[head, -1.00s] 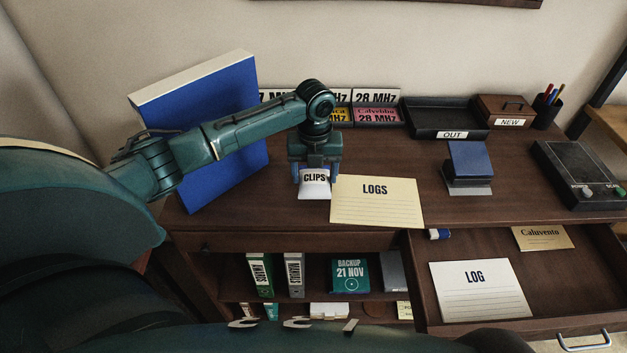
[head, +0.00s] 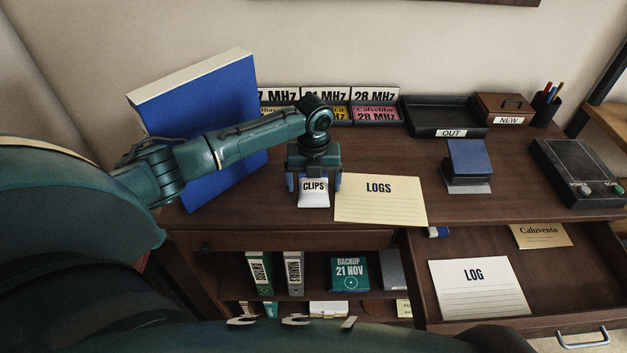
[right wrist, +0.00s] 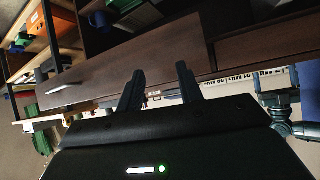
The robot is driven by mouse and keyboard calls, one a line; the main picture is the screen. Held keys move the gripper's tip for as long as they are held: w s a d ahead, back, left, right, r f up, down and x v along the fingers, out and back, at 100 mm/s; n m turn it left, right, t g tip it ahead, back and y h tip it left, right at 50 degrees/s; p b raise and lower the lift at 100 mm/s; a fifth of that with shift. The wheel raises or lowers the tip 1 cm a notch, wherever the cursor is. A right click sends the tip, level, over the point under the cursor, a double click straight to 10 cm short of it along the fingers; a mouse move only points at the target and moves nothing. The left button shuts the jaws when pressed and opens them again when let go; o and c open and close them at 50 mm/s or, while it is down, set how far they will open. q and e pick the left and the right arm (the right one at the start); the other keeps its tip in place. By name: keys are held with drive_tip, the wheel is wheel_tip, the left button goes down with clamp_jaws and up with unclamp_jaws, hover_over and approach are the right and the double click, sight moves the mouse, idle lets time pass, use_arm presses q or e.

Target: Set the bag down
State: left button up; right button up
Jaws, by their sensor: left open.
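The small white bag (head: 313,198) labelled CLIPS sits on the desk top (head: 378,160) near its front edge, just left of the LOGS envelope. My left gripper (head: 313,183) is directly over it, pointing down. Its blue-tipped fingers are spread, one on each side of the bag, with a visible gap to it. The top of the bag is hidden under the gripper. My right gripper (right wrist: 160,80) shows in the right wrist view with its two dark fingers apart and nothing between them, in front of the desk.
The LOGS envelope (head: 380,202) lies close to the bag's right. A large blue binder (head: 215,165) stands behind my left arm. The OUT tray (head: 445,118) and a blue-topped block (head: 468,162) stand farther right. An open drawer (head: 540,285) juts out at the front right.

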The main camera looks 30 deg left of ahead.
sight(314, 186)
use_arm(q)
wheel_tip(314, 186, up, 12)
drive_tip(key=s+d+f+n, duration=0.1)
drive_tip(key=d+f, duration=0.2)
drive_tip(key=s+d+f+n+t+h, duration=0.1)
drive_tip(key=d+f+n, duration=0.1)
drive_tip(key=d+f, duration=0.1)
drive_tip(key=d+f+n+t+h, duration=0.1)
drive_tip(key=d+f, duration=0.2)
drive_tip(key=d, duration=0.1)
drive_tip(key=shift+s+d+f+n, duration=0.2)
drive_tip(key=shift+s+f+n, duration=0.1)
drive_tip(key=shift+s, duration=0.1)
drive_tip(key=s+d+f+n+t+h, duration=0.3)
drive_tip(key=s+d+f+n+t, duration=0.15)
drive_tip(key=d+n, duration=0.25)
drive_tip(key=s+a+f+n+t+y, duration=0.1)
drive_tip(key=s+f+n+t, duration=0.1)
drive_tip(key=s+n, duration=0.4)
drive_tip(key=s+a+f+n+t, duration=0.2)
drive_tip(key=s+n, duration=0.5)
drive_tip(key=n, duration=0.2)
drive_tip(key=shift+s+y, duration=0.15)
drive_tip(key=shift+y, duration=0.25)
drive_tip(key=shift+a, duration=0.1)
